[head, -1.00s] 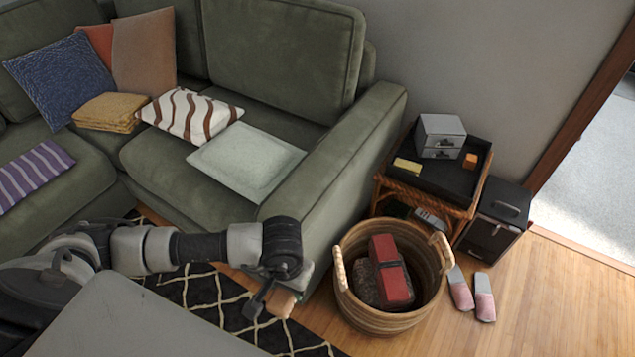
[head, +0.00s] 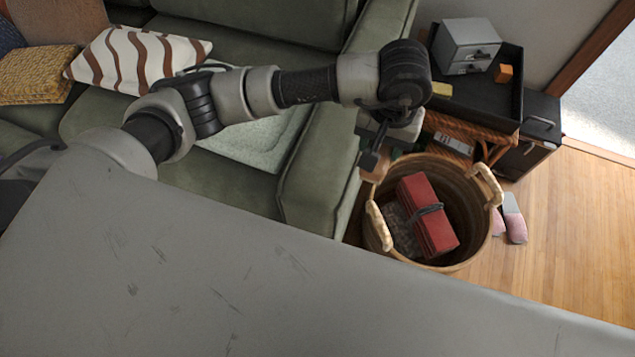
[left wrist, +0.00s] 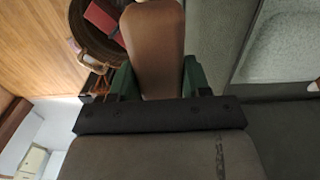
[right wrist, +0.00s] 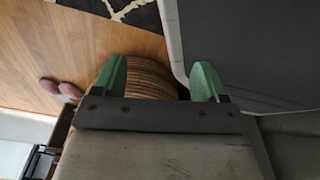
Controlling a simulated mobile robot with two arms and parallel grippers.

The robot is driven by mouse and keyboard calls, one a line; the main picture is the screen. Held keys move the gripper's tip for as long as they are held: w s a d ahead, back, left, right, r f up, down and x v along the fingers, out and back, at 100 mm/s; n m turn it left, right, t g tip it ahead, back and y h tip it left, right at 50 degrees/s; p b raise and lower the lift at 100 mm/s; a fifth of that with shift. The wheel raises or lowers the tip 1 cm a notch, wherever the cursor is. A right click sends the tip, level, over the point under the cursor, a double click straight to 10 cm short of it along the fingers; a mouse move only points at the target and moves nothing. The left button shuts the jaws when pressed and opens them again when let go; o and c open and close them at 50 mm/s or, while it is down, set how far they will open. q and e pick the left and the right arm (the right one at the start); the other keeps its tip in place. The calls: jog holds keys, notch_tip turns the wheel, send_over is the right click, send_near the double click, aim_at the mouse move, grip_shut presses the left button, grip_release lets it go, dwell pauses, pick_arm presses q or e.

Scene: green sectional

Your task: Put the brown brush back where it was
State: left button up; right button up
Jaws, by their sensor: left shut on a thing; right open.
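The brown brush (left wrist: 153,42) is held between the green fingers of my left gripper (left wrist: 155,80). In the head view only a small part of the brush (head: 374,172) shows below my left gripper (head: 378,150), beside the rim of the round woven basket (head: 472,225). In the left wrist view the brush points away from the wrist, and its bristles cannot be made out. My right gripper (right wrist: 160,78) is open and empty, with the basket's side (right wrist: 148,75) showing beyond its fingers. The right gripper is out of the head view.
The basket holds a red box (head: 428,222). Behind it stands a wicker table with a black tray (head: 475,95), a grey drawer box (head: 468,45) and an orange block (head: 503,73). The green sofa (head: 320,175) lies left. Slippers (head: 514,220) rest on open wooden floor.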

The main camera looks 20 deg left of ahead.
pick_arm(q)
jog(key=shift+s+f, duration=0.1)
jog(key=a+f, duration=0.2)
jog(key=a, duration=0.1)
jog(key=s+a+f+p, duration=0.1)
jog(key=a+f, duration=0.1)
jog(key=a, duration=0.2)
jog(key=s+a+f, duration=0.1)
jog(key=a+f, duration=0.1)
jog(key=a, duration=0.1)
jog(key=shift+s+a, duration=0.2)
jog(key=shift+s, duration=0.05)
jog(key=shift+a+f, duration=0.15)
jog(key=shift+f, duration=2)
pick_arm(e)
jog(key=shift+s+d+f, duration=0.15)
jog(key=shift+s+f, duration=0.05)
jog(key=shift+s, duration=0.4)
jog(key=shift+s+d+f, duration=0.1)
jog(key=shift+s+f, duration=0.05)
jog(key=shift+s, duration=0.45)
jog(key=shift+s+d+f, duration=0.15)
jog(key=shift+s+f, duration=0.05)
jog(key=shift+s, duration=0.4)
